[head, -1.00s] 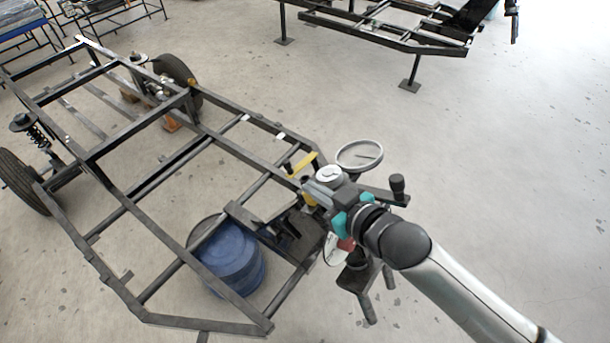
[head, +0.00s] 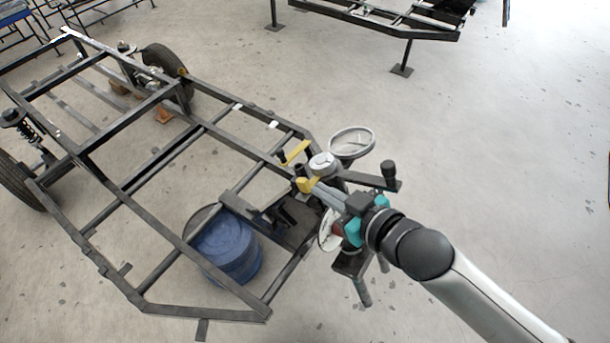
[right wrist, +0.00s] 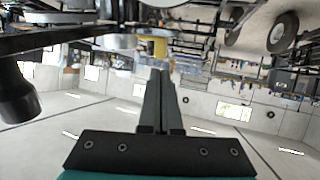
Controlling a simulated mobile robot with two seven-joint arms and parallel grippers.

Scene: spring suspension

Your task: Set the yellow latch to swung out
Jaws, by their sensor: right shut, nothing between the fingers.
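Two yellow parts show at the near right corner of the dark frame in the head view: a flat yellow bar (head: 295,152) angled across the rail, and a smaller yellow piece (head: 306,185) just below it. I cannot tell for certain which is the latch. My right gripper (head: 316,187) is shut and empty, its fingertips close beside the smaller yellow piece; contact cannot be told. In the right wrist view the closed fingers (right wrist: 159,75) point toward a yellow patch (right wrist: 155,46) under the frame. My left gripper is not in view.
A round dial-like disc (head: 352,142) and a silver cap (head: 322,163) sit close around the gripper, with a dark handle (head: 389,172) to the right. A blue drum (head: 226,250) stands under the frame (head: 155,310). The floor at right is clear.

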